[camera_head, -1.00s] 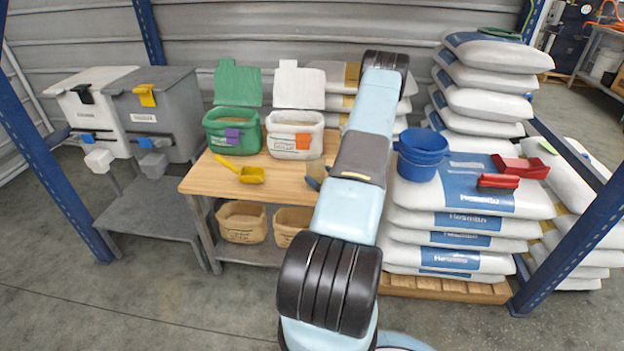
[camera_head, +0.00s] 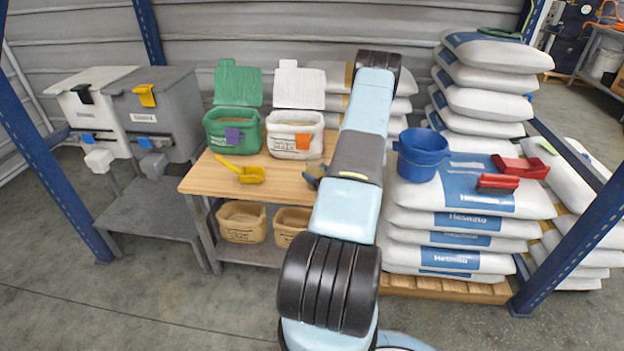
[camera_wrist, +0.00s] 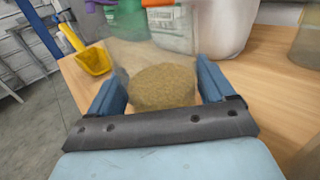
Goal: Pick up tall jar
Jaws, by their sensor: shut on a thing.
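A clear jar (camera_wrist: 162,84) with tan granular material in its lower part stands between the two blue fingers of my gripper (camera_wrist: 160,76) in the wrist view. The fingers are shut on its sides. Its upper part is transparent, with the green and white tubs behind it. Whether its base touches the wooden bench cannot be told. In the head view, my gripper (camera_head: 314,176) is over the bench's right part, and my arm hides most of it and the jar.
The wooden bench (camera_head: 222,182) holds a yellow scoop (camera_head: 247,174), a green tub (camera_head: 232,131) and a white tub (camera_head: 294,135). Another container (camera_wrist: 309,42) shows at the wrist view's right edge. Stacked bags with a blue bucket (camera_head: 421,155) stand right of my arm.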

